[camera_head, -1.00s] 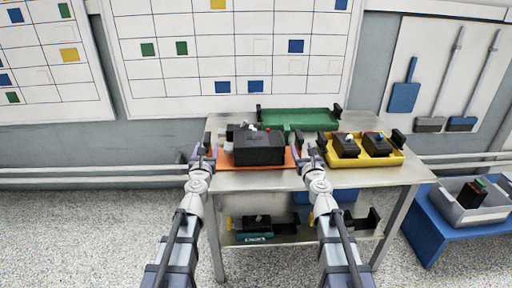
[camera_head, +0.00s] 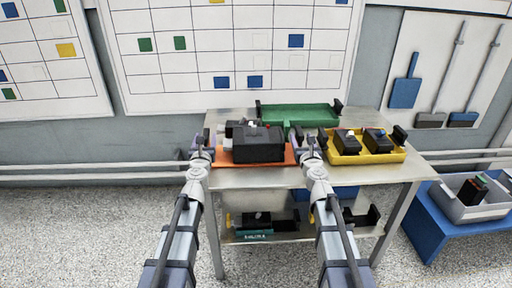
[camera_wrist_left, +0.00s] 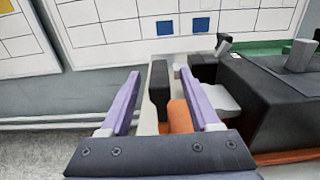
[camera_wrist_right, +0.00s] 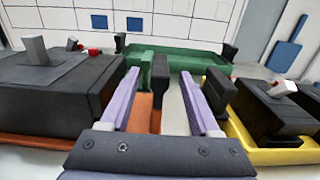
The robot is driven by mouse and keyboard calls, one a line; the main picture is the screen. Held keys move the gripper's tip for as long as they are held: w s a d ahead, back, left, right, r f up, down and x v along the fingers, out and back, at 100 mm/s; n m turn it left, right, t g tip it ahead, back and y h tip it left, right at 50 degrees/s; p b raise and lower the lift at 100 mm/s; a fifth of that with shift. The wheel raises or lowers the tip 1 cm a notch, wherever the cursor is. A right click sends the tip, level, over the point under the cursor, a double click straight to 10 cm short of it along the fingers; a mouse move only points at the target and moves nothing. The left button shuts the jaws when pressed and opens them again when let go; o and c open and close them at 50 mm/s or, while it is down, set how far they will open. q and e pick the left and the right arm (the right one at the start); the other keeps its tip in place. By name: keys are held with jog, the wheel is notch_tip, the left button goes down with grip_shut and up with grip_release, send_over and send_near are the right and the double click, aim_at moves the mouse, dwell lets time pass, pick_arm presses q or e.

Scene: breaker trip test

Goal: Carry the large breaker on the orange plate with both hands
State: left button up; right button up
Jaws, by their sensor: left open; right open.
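The large black breaker (camera_head: 258,145) sits on the orange plate (camera_head: 222,158) at the table's front left. The plate has an upright black handle at each end: the left one (camera_wrist_left: 160,85) and the right one (camera_wrist_right: 159,78). My left gripper (camera_head: 202,143) is open at the plate's left end; in the left wrist view its purple fingers (camera_wrist_left: 160,90) stand apart either side of the left handle. My right gripper (camera_head: 308,143) is open at the right end; its fingers (camera_wrist_right: 158,90) stand apart either side of the right handle. Contact with the handles cannot be told.
A green tray (camera_head: 296,108) lies behind the plate. A yellow tray (camera_head: 368,157) with two smaller breakers is close to my right gripper. The metal table (camera_head: 260,180) has a lower shelf with items. A blue bench (camera_head: 432,225) carrying a grey bin (camera_head: 470,212) stands at right.

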aim_at(207, 129)
pick_arm(q)
jog(key=w, duration=0.5)
jog(key=shift+a, duration=0.15)
pick_arm(e)
jog(key=w, duration=0.5)
jog(key=shift+a, duration=0.15)
pick_arm(q)
jog(key=shift+s, duration=0.1)
jog(key=shift+c, duration=0.3)
pick_arm(e)
jog(key=shift+s, duration=0.1)
jog(key=shift+c, duration=0.3)
pick_arm(q)
grip_shut()
pick_arm(e)
grip_shut()
